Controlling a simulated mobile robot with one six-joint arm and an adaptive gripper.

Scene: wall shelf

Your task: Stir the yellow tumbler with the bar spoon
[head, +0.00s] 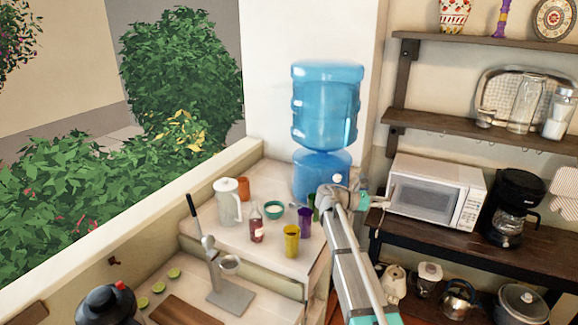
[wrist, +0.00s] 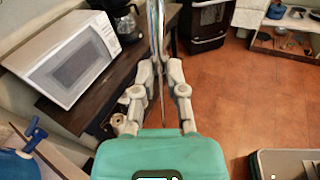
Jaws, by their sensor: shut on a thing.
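The yellow tumbler (head: 291,242) stands upright near the front right edge of the white counter in the head view. My gripper (head: 380,203) is up and to the right of it, clear of the counter, in front of the microwave. In the wrist view my gripper (wrist: 161,66) is shut on a thin, shiny rod, the bar spoon (wrist: 157,28). The spoon's far end runs out of the top of that view. In the head view the spoon is too small to make out. The tumbler is not in the wrist view, and its inside is hard to see.
A purple tumbler (head: 305,223), teal bowl (head: 273,209), red bottle (head: 256,226), white pitcher (head: 228,204) and orange cup (head: 243,189) stand around the yellow tumbler. A green tumbler (head: 315,207) is partly behind my arm. The water dispenser (head: 325,115) and microwave (head: 435,190) stand behind.

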